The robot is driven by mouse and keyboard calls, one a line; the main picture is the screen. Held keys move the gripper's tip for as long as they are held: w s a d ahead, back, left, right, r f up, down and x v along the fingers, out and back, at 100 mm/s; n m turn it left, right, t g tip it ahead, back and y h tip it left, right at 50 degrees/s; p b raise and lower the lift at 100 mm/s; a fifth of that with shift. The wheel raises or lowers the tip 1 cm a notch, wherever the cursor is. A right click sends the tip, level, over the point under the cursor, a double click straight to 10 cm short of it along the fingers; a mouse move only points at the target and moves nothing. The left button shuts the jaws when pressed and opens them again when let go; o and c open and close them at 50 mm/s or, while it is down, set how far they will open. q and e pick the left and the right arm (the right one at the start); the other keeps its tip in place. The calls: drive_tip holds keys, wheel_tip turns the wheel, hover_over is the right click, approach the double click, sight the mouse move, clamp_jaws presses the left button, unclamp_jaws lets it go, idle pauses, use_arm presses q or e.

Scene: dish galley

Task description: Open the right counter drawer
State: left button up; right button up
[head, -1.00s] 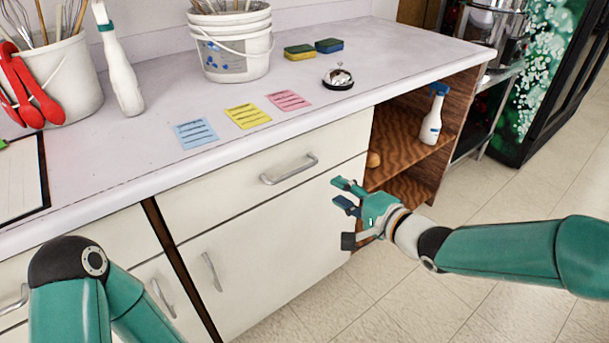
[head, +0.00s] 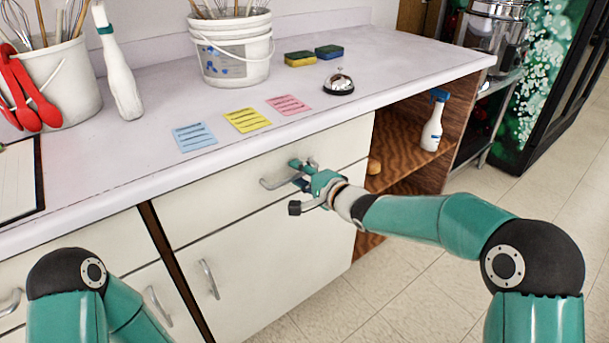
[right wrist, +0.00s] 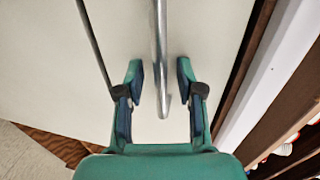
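The right counter drawer (head: 220,192) has a cream front and sits flush under the countertop, shut. Its metal bar handle (head: 268,184) is partly hidden by my right gripper (head: 299,173). In the right wrist view, the handle (right wrist: 160,40) runs between the two fingers of my right gripper (right wrist: 159,72). The fingers are open, one on each side of the handle's end, with a gap on both sides. My left gripper is outside the views; only links of my left arm show at the lower left.
The countertop (head: 100,165) overhangs the drawer. Below is a cabinet door (head: 270,260) with its own handle. An open wooden shelf (head: 400,165) with a spray bottle (head: 433,122) lies to the right. The tiled floor (head: 400,290) in front is clear.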

clamp_jaws()
